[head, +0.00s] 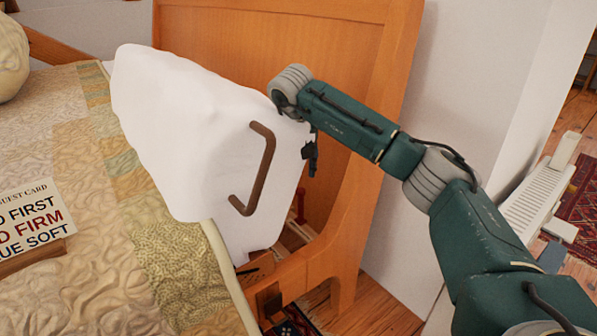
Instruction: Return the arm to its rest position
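My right arm comes in from the lower right and reaches to the white pillow's right side. Only a small dark part of my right gripper (310,153) shows below the wrist, beside the white pillow (190,125). Its fingers cannot be made out, so I cannot tell whether it is open or shut, or whether it touches the pillow. The pillow stands tilted on the bed near the wooden headboard (270,40). My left gripper is not in view.
A brown handle-shaped bar (262,170) shows in front of the pillow. A white radiator (540,195) and red rug (582,195) are at right. Bare wooden floor (375,305) shows below the headboard.

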